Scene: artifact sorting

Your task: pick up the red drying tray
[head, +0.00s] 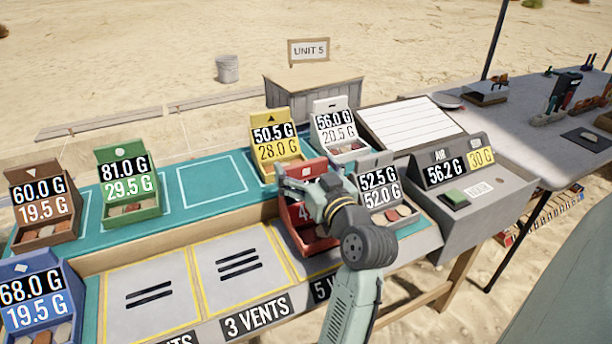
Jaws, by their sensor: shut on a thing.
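The red drying tray (296,214) is right of centre in the head view, in front of the yellow tray and left of the grey tray. It has a raised back with a pale mark and a partly hidden number label. Small pieces show low in it. My gripper (322,190) reaches over it from the right and is shut on it. The gripper and wrist hide much of the tray's right side and the fingertips. I cannot tell whether the tray touches the surface below.
Yellow (277,147), white (335,132) and grey (386,192) trays stand close around the red one. Green (128,188), brown (41,209) and blue (37,299) trays are at left. A scale (460,178) stands right. An outlined teal space (212,180) is empty.

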